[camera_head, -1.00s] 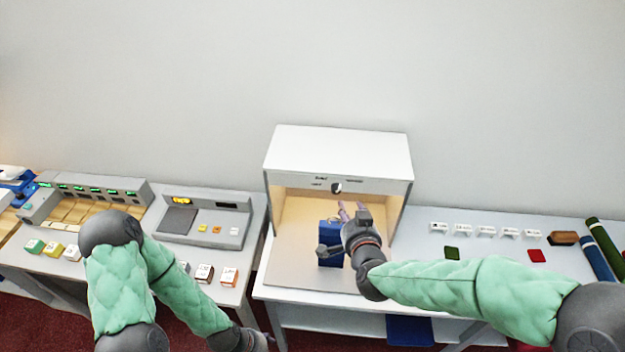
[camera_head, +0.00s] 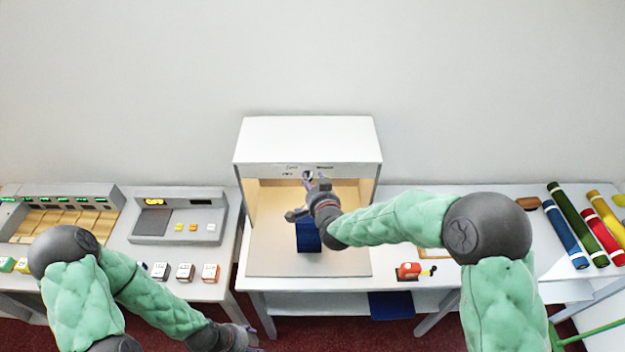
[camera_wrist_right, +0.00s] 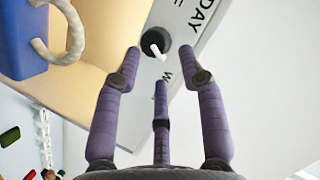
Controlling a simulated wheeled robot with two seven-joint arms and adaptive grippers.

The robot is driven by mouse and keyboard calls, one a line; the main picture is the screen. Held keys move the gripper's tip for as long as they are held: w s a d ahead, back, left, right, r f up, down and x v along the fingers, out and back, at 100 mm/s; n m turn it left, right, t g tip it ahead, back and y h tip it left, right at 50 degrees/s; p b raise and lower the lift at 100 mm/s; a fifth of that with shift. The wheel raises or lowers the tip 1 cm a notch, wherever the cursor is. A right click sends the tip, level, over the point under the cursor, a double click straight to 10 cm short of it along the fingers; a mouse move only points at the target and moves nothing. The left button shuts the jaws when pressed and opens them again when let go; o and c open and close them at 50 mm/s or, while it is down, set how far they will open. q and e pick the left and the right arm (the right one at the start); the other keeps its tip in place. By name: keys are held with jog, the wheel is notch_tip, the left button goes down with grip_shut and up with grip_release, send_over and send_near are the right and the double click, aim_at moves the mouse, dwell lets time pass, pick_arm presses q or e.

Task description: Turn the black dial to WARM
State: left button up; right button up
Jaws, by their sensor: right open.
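The black dial (camera_wrist_right: 155,42) sits on the white front panel of a light booth (camera_head: 308,125). It carries a white pointer mark, whose exact setting I cannot tell. Beside it in the right wrist view are lettering reading DAY and a partly hidden label starting with W. In the head view the dial (camera_head: 308,175) shows just above my right gripper. My right gripper (camera_wrist_right: 160,60) is open, its purple fingertips spread close in front of the dial; I cannot tell whether they touch it. My left gripper (camera_head: 246,338) is low at the bottom, too unclear to read.
A blue object (camera_head: 308,238) stands inside the booth below my right gripper; a cream ring handle shows beside it in the wrist view. A red and yellow item (camera_head: 410,270) lies right of the booth. Coloured rolls (camera_head: 600,235) lie far right. A grey console (camera_head: 180,225) stands left.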

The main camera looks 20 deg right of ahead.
jog(key=shift+w+f, duration=0.2)
jog(key=shift+w, duration=0.45)
grip_shut()
jog(key=shift+r, duration=0.15)
jog(key=shift+w+r+n+p, duration=0.1)
jog(key=shift+n+p, duration=0.3)
jog(key=shift+p, duration=0.05)
grip_release()
